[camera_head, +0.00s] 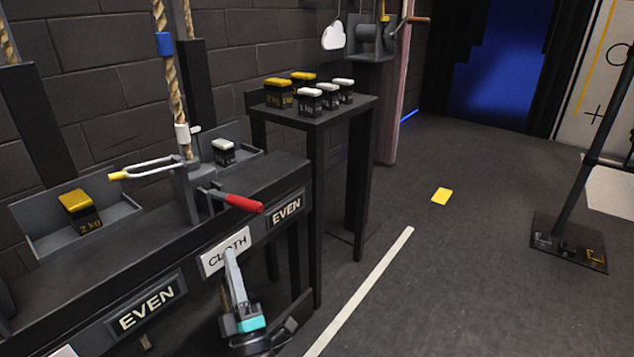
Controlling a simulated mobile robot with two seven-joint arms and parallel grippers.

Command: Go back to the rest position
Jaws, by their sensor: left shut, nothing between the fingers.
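My left gripper (231,258) is low in the head view, in front of the black bench's front face. Its fingers are shut and empty, pointing up. The fingertips overlap the lower part of the white CLOTH label (213,262); I cannot tell whether they touch it. My right gripper is not in view.
The bench carries EVEN signs (147,308), a red-handled lever (243,203), a rope (172,90) and trays with a yellow-topped 2 kg weight (77,204) and a white-topped weight (223,152). A side table (330,115) holds several weights. Floor at right is mostly clear.

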